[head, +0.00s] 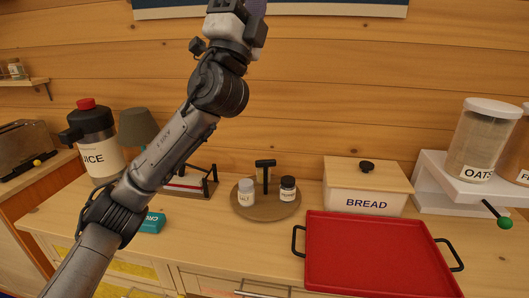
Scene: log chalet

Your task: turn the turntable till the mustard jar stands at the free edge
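The turntable (267,212) is a round wooden disc on the counter, left of the bread box. A black T-shaped handle (265,176) stands up at its back. A pale jar with a grey lid, labelled SALT (245,195), stands on its left. A dark-lidded jar (288,191) with a small label I cannot read surely stands on its right. I see no jar that I can name as mustard. My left arm rises from the lower left past the turntable, and its wrist reaches the top edge; the fingers are out of frame. My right gripper is not in view.
A red tray (375,262) with black handles lies right of the turntable, before the BREAD box (367,190). A white shelf (455,183) holds the OATS jar (478,145). Left are a juice dispenser (97,150), a rack (205,185) and a teal box (152,223). Counter before the turntable is clear.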

